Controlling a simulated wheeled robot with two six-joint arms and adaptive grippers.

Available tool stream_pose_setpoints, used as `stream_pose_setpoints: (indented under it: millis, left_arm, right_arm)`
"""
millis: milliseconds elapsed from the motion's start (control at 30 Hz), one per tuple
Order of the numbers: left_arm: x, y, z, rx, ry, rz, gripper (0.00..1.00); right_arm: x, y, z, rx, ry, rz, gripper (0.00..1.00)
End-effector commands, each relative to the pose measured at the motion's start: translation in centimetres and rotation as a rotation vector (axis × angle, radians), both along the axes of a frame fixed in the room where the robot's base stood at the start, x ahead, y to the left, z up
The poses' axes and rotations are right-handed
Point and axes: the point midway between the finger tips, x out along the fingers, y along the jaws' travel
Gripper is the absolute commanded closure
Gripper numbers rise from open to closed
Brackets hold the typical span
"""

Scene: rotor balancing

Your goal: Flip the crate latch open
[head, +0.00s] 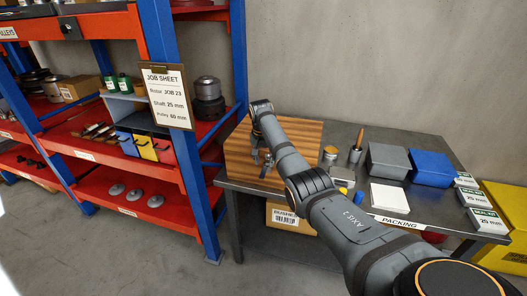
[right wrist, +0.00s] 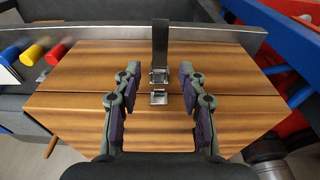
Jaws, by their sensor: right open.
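The wooden crate (head: 238,150) stands at the left end of the grey table in the head view. Its planked face (right wrist: 75,85) fills much of the right wrist view. A small metal latch (right wrist: 159,77) sits on that face, below a dark upright bar, with a second metal piece (right wrist: 159,97) close by it. My right gripper (head: 265,165) is in front of the crate. In the right wrist view its fingers (right wrist: 158,78) are open, one on each side of the latch, with nothing between them touching. My left gripper is out of view.
Right of the crate on the table are a jar (head: 329,155), a wooden-handled tool (head: 357,145), a grey bin (head: 388,160), a blue bin (head: 432,167) and a white pad (head: 390,198). A blue and red shelf rack (head: 171,110) stands close on the left.

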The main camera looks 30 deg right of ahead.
Motion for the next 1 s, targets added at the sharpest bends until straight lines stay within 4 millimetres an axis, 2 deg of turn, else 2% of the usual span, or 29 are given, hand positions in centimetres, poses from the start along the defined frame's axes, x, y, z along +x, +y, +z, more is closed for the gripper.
stream_pose_setpoints:
  millis: [100,333,533,933,1000]
  left_arm:
    - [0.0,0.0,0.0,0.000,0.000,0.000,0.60]
    - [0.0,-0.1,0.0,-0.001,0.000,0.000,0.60]
    - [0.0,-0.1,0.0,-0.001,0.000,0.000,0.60]
    - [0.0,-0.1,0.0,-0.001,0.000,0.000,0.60]
    - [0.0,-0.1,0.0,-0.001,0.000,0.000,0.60]
  right_arm:
    - [-0.2,0.3,3.1,-0.001,-0.005,-0.001,0.58]
    - [-0.7,0.8,6.9,-0.001,-0.002,-0.001,0.58]
    - [-0.8,0.9,7.5,-0.001,0.001,-0.001,0.58]
    - [-0.8,0.9,7.5,-0.001,0.001,0.000,0.58]
    - [-0.9,1.0,6.9,-0.005,0.001,0.009,0.58]
